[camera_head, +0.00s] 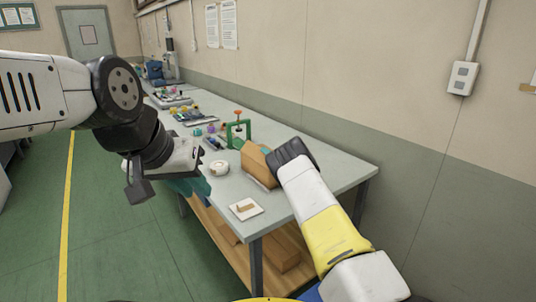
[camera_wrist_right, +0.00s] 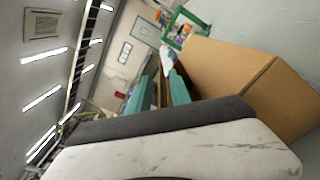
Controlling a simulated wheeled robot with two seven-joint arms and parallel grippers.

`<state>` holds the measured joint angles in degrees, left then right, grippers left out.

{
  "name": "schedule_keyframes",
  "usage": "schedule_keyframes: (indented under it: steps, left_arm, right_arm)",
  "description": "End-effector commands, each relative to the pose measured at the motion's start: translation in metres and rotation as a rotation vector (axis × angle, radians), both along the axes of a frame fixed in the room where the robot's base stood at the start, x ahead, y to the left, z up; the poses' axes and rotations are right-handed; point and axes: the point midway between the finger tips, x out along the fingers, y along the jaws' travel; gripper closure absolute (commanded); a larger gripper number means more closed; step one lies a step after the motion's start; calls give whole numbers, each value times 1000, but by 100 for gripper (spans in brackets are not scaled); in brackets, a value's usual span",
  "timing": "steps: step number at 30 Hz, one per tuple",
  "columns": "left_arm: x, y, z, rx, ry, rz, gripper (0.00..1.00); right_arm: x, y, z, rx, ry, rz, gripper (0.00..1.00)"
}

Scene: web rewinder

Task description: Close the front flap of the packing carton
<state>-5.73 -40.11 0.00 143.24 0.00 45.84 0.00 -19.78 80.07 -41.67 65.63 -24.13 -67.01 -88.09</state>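The brown packing carton (camera_head: 257,166) stands on the grey table near its near right end. In the right wrist view the carton (camera_wrist_right: 250,80) fills the right side, close beside my right gripper (camera_wrist_right: 160,92). There the two teal fingers are apart, with a narrow brown strip visible between them; I cannot tell if it is the flap. In the head view my right gripper (camera_head: 268,151) is at the top of the carton, mostly hidden by its wrist.
A green frame (camera_head: 238,132) with an orange knob stands just behind the carton. A white roll (camera_head: 219,168) and a white pad (camera_head: 245,209) lie on the table (camera_head: 330,172) nearby. Several small tools lie farther back. The wall runs along the table's right side.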

Motion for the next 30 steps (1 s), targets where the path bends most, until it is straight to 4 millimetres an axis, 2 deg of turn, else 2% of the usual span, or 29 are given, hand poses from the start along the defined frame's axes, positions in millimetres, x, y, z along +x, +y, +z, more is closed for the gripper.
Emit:
schedule_keyframes:
  steps: [8,12,30]
  left_arm:
    - [0,0,0,0,0,0,75]
    - [0,0,0,0,0,0,75]
    - [0,0,0,0,0,0,75]
  right_arm:
    - [1,1,0,0,1,-1,75]
    - [1,1,0,0,1,-1,100]
    - [1,1,0,0,1,-1,100]
